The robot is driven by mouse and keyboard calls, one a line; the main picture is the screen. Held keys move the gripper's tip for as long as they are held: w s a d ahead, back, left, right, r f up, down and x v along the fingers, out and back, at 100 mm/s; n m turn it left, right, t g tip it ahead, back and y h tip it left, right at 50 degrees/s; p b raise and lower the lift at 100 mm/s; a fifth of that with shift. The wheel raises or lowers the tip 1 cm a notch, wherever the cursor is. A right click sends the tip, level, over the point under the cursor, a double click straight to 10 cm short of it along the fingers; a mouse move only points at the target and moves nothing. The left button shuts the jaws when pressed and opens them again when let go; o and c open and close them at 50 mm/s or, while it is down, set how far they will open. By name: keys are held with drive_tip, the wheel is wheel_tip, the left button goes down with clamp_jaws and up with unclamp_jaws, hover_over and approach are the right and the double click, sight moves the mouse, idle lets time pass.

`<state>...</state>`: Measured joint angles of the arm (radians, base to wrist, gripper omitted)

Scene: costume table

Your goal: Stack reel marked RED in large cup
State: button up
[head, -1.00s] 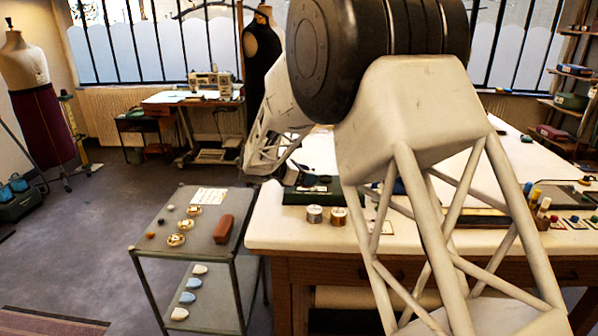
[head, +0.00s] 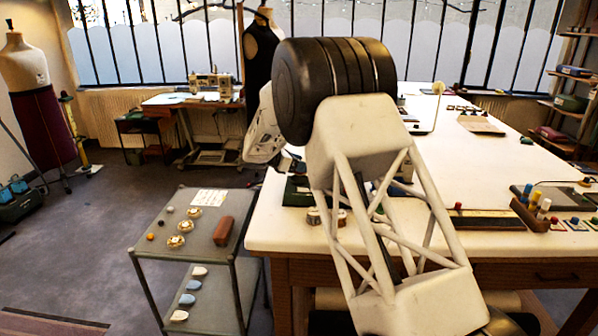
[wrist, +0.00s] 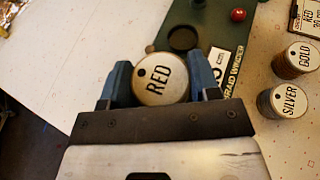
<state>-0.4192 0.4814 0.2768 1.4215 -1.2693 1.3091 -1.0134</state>
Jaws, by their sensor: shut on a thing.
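My gripper (wrist: 160,84) is shut on the reel marked RED (wrist: 152,88), a round reel with a pale top and a dark hole. Its label faces the wrist camera, between the two blue fingers. Ahead in the wrist view is the green braid winder board (wrist: 208,14) with a dark round cup (wrist: 183,39), which looks empty. The held reel is apart from this cup in the picture; its height above the board is unclear. In the head view my arm hides the reel and part of the green board (head: 297,192).
Reels marked GOLD (wrist: 303,57) and SILVER (wrist: 284,100) stand right of the board. A red ball (wrist: 238,14) sits on the board. The white table (wrist: 75,62) is bare to the left. A trolley (head: 190,262) with small items stands left of the table.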

drive_tip(key=shift+w+a, duration=0.15)
drive_tip(key=shift+w, duration=0.6)
drive_tip(key=shift+f, duration=1.8)
drive_tip(key=shift+f, duration=0.35)
drive_tip(key=o, duration=0.9)
drive_tip(key=shift+o, duration=0.2)
drive_tip(key=shift+r, duration=0.2)
drive_tip(key=shift+r, duration=0.2)
drive_tip(key=v, duration=1.2)
